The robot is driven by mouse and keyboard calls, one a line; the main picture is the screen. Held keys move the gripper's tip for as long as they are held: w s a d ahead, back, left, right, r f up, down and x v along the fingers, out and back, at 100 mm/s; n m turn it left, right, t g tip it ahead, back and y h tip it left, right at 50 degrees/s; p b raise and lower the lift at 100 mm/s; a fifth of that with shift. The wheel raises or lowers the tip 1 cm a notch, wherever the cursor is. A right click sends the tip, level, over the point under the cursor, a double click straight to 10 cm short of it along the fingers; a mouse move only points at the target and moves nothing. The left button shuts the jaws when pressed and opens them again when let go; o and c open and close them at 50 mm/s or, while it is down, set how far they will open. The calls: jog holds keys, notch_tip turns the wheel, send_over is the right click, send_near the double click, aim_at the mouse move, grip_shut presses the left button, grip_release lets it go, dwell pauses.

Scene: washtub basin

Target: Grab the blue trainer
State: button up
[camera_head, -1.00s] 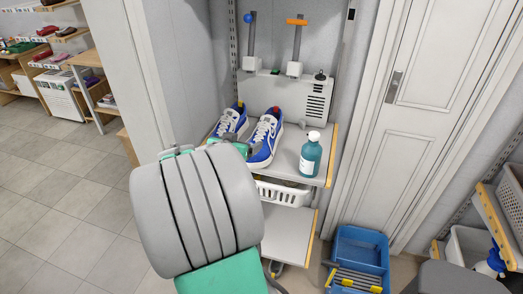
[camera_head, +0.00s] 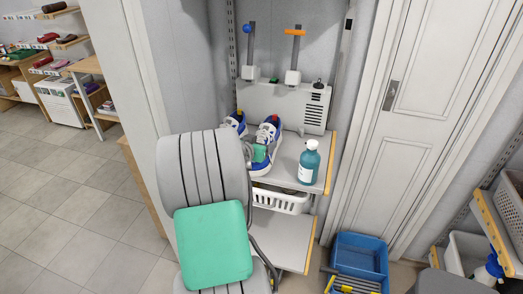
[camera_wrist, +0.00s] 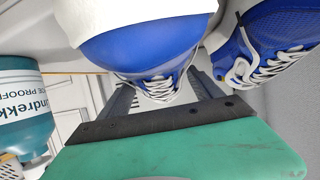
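Two blue and white trainers stand side by side on a grey shelf (camera_head: 315,183). The right trainer (camera_head: 268,134) has a red spot at its collar; the left trainer (camera_head: 236,123) is partly hidden by my arm. My gripper (camera_head: 262,153) is at the front of the right trainer. In the wrist view, my gripper (camera_wrist: 160,92) has its fingers apart, one on each side of a blue trainer (camera_wrist: 140,50) with white laces. The other trainer (camera_wrist: 265,45) is to the right there.
A teal bottle (camera_head: 308,163) stands on the shelf right of the trainers, close to my gripper. A white device (camera_head: 290,103) stands behind them. A white basket (camera_head: 281,199) is below the shelf, and a blue crate (camera_head: 361,255) is on the floor at right.

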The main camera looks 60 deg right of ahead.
jog(key=c, duration=1.4)
jog(key=shift+r, duration=0.1)
